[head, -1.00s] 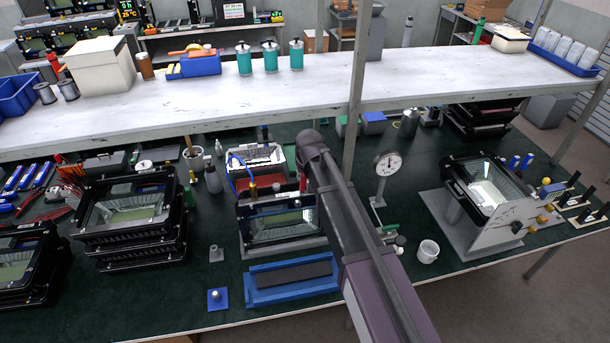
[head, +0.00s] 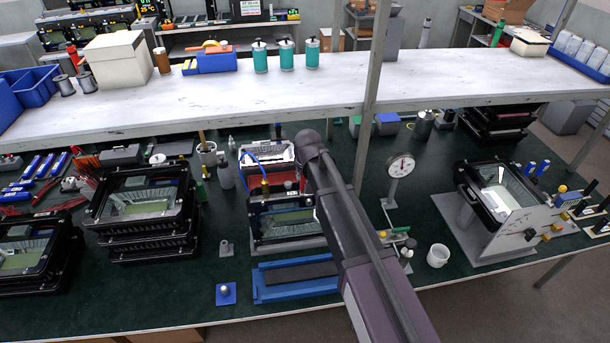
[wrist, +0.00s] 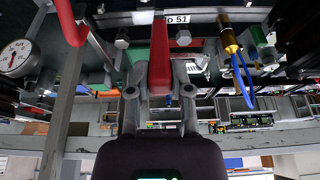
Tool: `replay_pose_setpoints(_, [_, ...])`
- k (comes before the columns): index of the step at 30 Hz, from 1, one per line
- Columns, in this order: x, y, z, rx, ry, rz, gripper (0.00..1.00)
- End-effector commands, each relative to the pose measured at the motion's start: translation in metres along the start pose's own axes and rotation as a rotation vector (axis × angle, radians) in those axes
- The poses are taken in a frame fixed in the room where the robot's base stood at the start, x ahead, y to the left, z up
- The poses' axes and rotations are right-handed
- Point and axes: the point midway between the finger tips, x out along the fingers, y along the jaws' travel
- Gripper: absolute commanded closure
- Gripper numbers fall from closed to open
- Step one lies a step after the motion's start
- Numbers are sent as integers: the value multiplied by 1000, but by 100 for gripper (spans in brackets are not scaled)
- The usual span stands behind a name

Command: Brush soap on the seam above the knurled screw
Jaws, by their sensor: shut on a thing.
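My gripper (wrist: 160,88) is shut on a red handle (wrist: 160,55) in the wrist view. The handle's far end and any bristles cannot be made out. Just beyond it is a housing edge with a pale label (wrist: 190,18) ending in "51". A brass fitting with a blue hose (wrist: 233,50) is to its right. In the head view the floodlight housing (head: 280,222) stands on the bench, with the brass fitting and hose at its back. My arm hides the gripper and the housing's right side there. I cannot tell which part is the knurled screw, nor see its seam clearly.
A dial gauge (head: 400,166) on a stand and a white cup (head: 438,255) are right of my arm. Stacked housings (head: 146,245) stand left. A blue tray (head: 262,290) lies in front. A shelf (head: 320,95) with a post (head: 372,110) spans above the bench.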

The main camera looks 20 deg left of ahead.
Motion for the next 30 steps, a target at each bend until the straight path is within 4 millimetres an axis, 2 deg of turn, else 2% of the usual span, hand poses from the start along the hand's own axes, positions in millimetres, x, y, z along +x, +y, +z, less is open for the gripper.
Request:
replay_pose_setpoints(7, [0,5,-1,0,0,0,100])
replay_pose_setpoints(24, [3,40,-6,1,0,0,100])
replay_pose_setpoints(30, [4,44,-6,0,0,-1,100])
